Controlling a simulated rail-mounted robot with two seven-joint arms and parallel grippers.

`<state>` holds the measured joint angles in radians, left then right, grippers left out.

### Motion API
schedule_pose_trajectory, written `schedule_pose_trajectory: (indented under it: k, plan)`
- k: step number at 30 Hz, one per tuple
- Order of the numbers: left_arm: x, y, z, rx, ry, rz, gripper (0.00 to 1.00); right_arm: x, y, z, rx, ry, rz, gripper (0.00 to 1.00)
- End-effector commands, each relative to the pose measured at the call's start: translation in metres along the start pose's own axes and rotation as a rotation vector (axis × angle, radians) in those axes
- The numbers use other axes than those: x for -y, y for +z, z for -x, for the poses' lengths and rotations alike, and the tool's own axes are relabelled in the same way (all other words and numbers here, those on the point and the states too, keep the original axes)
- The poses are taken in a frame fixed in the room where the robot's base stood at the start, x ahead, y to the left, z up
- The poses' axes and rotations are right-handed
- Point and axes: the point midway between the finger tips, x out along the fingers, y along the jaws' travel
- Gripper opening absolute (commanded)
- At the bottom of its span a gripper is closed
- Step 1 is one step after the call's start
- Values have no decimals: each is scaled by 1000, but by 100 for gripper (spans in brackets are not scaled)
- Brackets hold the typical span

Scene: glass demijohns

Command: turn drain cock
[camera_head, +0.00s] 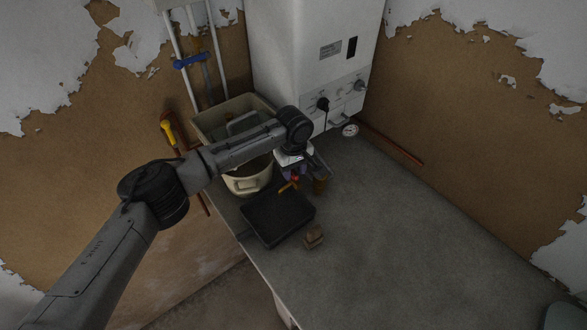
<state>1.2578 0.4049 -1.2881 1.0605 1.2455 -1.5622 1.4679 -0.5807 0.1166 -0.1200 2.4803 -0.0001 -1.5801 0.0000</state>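A small orange-red and brass-coloured fitting (289,184), which looks like the drain cock, shows at the back left of the grey worktop (430,235). My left arm comes in from the left, and its wrist bends down over this spot. My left gripper (302,168) is right beside the fitting and partly covers it. A purplish part also shows there. The fingers are small, dark and partly hidden by the wrist, so I cannot tell whether they touch the fitting or are open or shut.
A cream pot (248,182) and an open tub (205,122) stand left of the gripper.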

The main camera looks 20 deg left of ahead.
Motion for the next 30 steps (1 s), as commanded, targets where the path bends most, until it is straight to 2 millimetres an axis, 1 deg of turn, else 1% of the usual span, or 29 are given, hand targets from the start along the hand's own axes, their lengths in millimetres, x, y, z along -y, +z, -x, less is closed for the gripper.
schedule_pose_trajectory:
  k: [6,7,18,25,28,30]
  plan:
    - [0,0,0,0,0,0,37,0,0,0,0,0,0,43]
    - [0,0,0,0,0,0,35,0,0,0,0,0,0,43]
    - [0,0,0,0,-1,0,0,-1,0,0,1,3,4,43]
    - [0,0,1,0,-1,-2,0,-2,0,1,1,5,6,43]
    - [0,0,2,1,-2,-12,0,-2,-2,7,1,5,6,43]
    - [0,0,4,2,-2,-28,0,-2,-4,15,2,5,6,43]
